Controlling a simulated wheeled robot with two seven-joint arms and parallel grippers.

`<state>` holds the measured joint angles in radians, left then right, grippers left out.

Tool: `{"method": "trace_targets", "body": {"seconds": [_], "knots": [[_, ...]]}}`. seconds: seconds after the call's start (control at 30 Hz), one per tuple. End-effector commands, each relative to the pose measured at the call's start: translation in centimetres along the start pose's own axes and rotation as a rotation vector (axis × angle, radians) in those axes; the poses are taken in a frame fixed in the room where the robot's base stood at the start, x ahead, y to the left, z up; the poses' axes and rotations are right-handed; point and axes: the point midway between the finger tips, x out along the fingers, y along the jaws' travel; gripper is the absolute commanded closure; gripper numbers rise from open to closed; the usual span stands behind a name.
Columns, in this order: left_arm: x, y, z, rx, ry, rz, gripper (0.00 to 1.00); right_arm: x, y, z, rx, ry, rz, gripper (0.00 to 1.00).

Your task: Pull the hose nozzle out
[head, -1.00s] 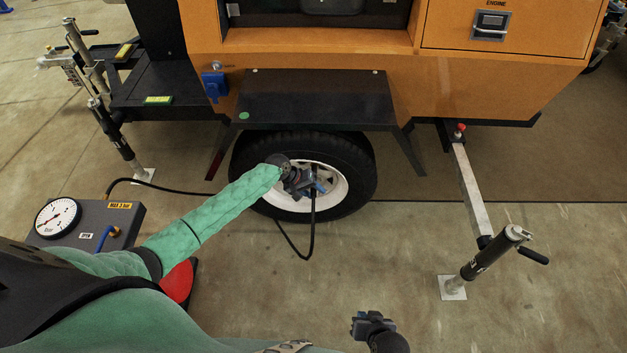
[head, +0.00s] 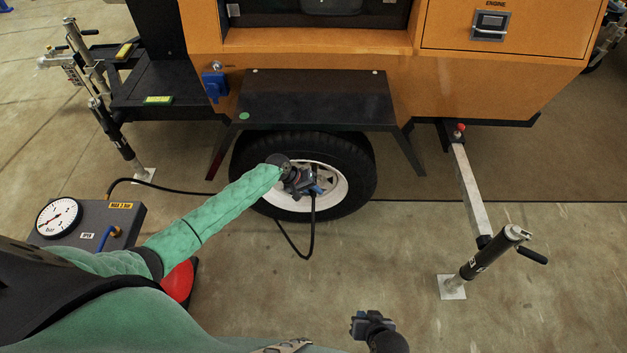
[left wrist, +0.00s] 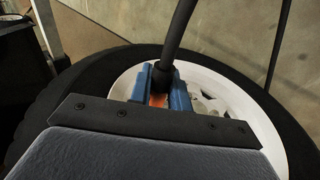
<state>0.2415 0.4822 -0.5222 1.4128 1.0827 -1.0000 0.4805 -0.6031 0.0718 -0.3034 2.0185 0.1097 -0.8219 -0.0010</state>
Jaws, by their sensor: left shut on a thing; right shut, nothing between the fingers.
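The black hose (head: 312,236) runs along the floor from the gauge box and loops up to the wheel (head: 337,206) of the orange trailer. My left gripper (head: 315,188) is at the white rim and shut on the hose nozzle. In the left wrist view the blue fingers (left wrist: 163,98) close around an orange part (left wrist: 158,100) of the nozzle, with the black hose (left wrist: 177,40) leading up from it. The nozzle's tip and the valve are hidden by the gripper. My right gripper (head: 366,325) is shut and empty, low in the head view.
A grey box with a round gauge (head: 58,218) and a blue lever (head: 106,238) stands at left, a red part (head: 178,281) beside it. A black fender (head: 315,98) overhangs the wheel. A stabiliser jack (head: 485,255) stands at right.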

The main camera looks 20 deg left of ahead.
Motion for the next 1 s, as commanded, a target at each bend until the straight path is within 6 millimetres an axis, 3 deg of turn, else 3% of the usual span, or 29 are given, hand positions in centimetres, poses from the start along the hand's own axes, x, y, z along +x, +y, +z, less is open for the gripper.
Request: {"method": "trace_targets", "body": {"seconds": [1.0], "knots": [[-0.2,0.1,2.4,0.0,-0.001,0.0,1.0,-1.6,-0.4,-1.1,0.0,0.0,0.0,1.0]]}}
